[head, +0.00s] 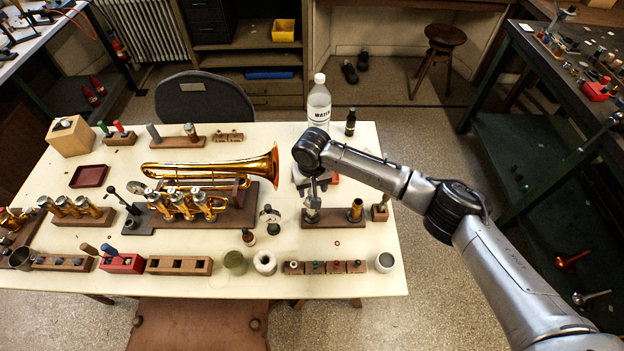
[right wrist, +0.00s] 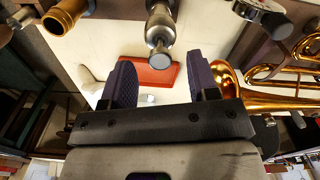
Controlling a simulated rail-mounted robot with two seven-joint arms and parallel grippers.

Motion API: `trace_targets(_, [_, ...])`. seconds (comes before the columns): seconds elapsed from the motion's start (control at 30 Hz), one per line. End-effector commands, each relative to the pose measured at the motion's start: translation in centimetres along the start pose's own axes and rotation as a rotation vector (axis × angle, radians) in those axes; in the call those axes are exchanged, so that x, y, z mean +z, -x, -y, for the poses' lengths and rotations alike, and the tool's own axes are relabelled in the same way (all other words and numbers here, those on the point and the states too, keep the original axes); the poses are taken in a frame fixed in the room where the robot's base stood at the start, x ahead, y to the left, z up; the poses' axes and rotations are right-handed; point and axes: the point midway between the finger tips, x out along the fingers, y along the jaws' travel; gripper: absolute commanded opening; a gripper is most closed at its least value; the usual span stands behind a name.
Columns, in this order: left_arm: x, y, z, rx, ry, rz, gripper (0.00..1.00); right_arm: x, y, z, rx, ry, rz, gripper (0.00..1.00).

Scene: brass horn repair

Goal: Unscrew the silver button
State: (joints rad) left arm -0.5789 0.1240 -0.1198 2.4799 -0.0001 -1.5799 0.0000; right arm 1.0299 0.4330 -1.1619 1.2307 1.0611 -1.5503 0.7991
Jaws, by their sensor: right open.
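A silver valve (head: 313,215) stands upright in a wooden block (head: 335,222) near the table's right end. Its round silver button (right wrist: 160,57) faces the camera in the right wrist view. My right gripper (head: 313,187) is just above this valve. In the right wrist view my right gripper (right wrist: 162,75) is open, with its two dark padded fingers apart and empty. The button lies just beyond the fingertips, between their lines; I cannot tell the height gap. A brass valve (head: 356,211) stands in the same block and shows at upper left in the wrist view (right wrist: 66,14). My left gripper is not visible.
A brass horn (head: 215,165) lies left of the gripper. A water bottle (head: 319,103) and a small dark bottle (head: 350,122) stand behind it.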

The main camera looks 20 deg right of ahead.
Motion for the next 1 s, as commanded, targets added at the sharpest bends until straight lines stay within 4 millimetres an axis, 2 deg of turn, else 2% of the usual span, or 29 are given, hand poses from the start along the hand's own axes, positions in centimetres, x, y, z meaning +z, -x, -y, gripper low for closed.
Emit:
trace_targets(0.2, [0.07, -0.16, -0.07, 0.002, 0.002, 0.001, 0.43, 0.01, -1.0, 0.04, 0.0, 0.001, 0.0, 0.54])
trace_targets(0.53, [0.05, -0.16, -0.26, 0.007, 0.008, 0.0, 0.43, 0.01, -1.09, 0.02, 0.0, 0.001, 0.0, 0.54])
trace_targets(1.0, [0.08, -0.16, -0.17, 0.004, 0.004, 0.001, 0.43, 0.0, -1.06, 0.0, 0.0, 0.001, -0.001, 0.09])
